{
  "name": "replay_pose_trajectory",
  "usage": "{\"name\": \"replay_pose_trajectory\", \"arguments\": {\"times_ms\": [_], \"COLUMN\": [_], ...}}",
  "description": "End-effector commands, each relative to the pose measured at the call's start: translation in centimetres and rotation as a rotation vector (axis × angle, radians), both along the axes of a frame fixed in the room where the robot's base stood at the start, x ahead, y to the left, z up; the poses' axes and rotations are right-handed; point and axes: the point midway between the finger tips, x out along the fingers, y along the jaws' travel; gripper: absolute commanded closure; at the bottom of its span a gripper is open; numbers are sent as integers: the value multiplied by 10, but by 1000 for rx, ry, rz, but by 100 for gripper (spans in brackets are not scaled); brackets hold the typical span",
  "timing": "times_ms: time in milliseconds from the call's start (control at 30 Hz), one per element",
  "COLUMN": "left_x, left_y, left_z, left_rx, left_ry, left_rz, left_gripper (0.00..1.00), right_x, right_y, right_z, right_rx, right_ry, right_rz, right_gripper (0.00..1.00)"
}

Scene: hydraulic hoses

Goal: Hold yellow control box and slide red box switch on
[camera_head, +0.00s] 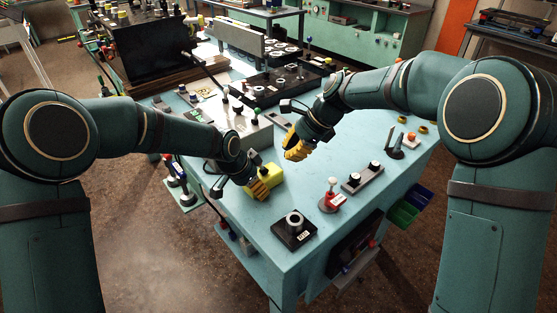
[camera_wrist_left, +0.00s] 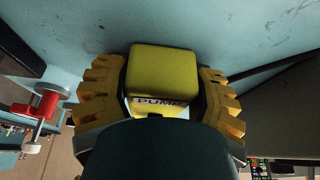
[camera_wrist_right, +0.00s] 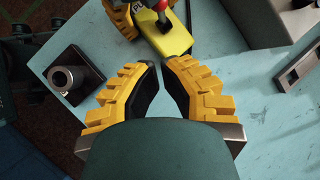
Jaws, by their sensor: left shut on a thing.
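The yellow control box (camera_head: 264,177) sits at the near-left edge of the light blue table. In the left wrist view the box (camera_wrist_left: 163,72) is between my left fingers and bears a partly visible "PUMP" label. My left gripper (camera_head: 259,188) is shut on it. The right wrist view shows the box (camera_wrist_right: 172,42) at the top, with a red part (camera_wrist_right: 147,19) and a dark lever on it, partly cut off. My right gripper (camera_head: 294,152) is above the table, right of the box and apart from it. Its fingertips (camera_wrist_right: 160,66) are close together with nothing between them.
A red switch-like device (camera_head: 331,197) stands on the table to the right. A black block with a metal ring (camera_head: 294,228) is at the near corner. A grey strip with black knobs (camera_head: 362,178) lies farther right. Bare tabletop lies between them.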

Motion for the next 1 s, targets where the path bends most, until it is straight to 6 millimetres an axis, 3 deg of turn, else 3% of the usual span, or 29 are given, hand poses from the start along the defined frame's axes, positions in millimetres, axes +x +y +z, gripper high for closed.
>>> {"name": "replay_pose_trajectory", "arguments": {"times_ms": [100, 300, 700, 733, 833, 1000], "left_x": [0, 0, 0, 0, 0, 0], "left_y": [1, 1, 1, 1, 1, 1], "left_z": [0, 0, -1, -1, -1, -1], "left_rx": [1, 1, 1, 1, 1, 0], "left_ry": [1, 1, 1, 1, 1, 1], "left_rz": [1, 1, 1, 1, 1, 2], "left_gripper": [82, 82, 82, 35, 1, 1], "right_x": [-3, -8, -9, -9, -9, -9], "right_y": [-12, -24, -28, -28, -28, -28], "right_z": [23, 46, 54, 54, 54, 54], "right_rx": [0, -1, -2, -2, -2, -1], "right_ry": [-3, -2, 0, 1, 1, 1], "right_rz": [-2, -1, -1, -2, -2, -2], "right_gripper": [100, 100, 100, 100, 100, 100]}}
